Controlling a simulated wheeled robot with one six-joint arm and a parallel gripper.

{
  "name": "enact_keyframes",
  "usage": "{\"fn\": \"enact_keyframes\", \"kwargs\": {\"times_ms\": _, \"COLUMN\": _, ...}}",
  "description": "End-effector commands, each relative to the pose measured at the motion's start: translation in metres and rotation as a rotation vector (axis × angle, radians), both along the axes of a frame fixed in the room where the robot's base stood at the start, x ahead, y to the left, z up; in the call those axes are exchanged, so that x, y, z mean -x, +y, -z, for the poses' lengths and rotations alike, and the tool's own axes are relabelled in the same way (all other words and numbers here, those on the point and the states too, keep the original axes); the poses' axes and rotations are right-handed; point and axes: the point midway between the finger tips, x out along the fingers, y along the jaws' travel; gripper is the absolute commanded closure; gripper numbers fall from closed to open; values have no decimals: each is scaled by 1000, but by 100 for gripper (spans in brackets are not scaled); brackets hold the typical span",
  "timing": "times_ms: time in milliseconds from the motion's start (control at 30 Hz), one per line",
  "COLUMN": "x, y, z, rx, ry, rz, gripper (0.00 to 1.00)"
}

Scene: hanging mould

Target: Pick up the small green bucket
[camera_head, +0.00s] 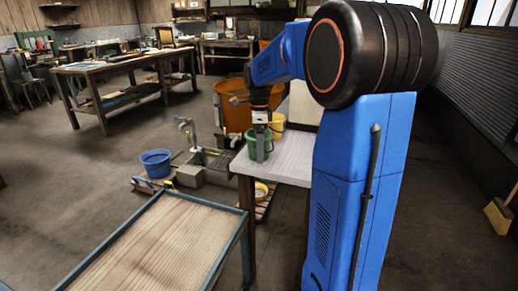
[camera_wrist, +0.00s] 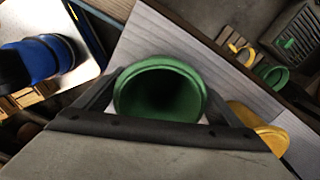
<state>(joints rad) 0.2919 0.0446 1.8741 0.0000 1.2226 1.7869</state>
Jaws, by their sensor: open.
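The small green bucket (camera_head: 250,149) stands upright on the pale table (camera_head: 225,164) in the head view. In the wrist view I look down into the open mouth of the green bucket (camera_wrist: 160,92). My gripper (camera_head: 260,140) points down at the bucket. In the wrist view the fingers of my gripper (camera_wrist: 157,105) are open, one on each side of the bucket. I cannot tell whether either finger touches its wall. The bucket's base and lower side are hidden in the wrist view.
A yellow bucket (camera_head: 278,122) stands close beside the green one and shows in the wrist view (camera_wrist: 258,128). A large orange tub (camera_head: 232,100) stands behind the table. A blue bucket (camera_head: 156,162) is on the left. A blue-framed wooden table (camera_head: 150,245) fills the foreground.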

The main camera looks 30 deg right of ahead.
Motion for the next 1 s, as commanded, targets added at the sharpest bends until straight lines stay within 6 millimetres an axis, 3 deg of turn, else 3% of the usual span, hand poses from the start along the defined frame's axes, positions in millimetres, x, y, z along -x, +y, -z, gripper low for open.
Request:
{"fn": "enact_keyframes", "kwargs": {"times_ms": 133, "x": 0, "y": 0, "z": 0, "rx": 0, "ry": 0, "rz": 0, "gripper": 11}}
{"fn": "enact_keyframes", "kwargs": {"times_ms": 300, "x": 0, "y": 0, "z": 0, "rx": 0, "ry": 0, "rz": 0, "gripper": 52}}
{"fn": "enact_keyframes", "kwargs": {"times_ms": 333, "x": 0, "y": 0, "z": 0, "rx": 0, "ry": 0, "rz": 0, "gripper": 56}}
{"fn": "enact_keyframes", "kwargs": {"times_ms": 667, "x": 0, "y": 0, "z": -5, "rx": 0, "ry": -1, "rz": 0, "gripper": 56}}
{"fn": "enact_keyframes", "kwargs": {"times_ms": 1000, "x": -1, "y": 0, "z": -58, "rx": 1, "ry": -2, "rz": 0, "gripper": 56}}
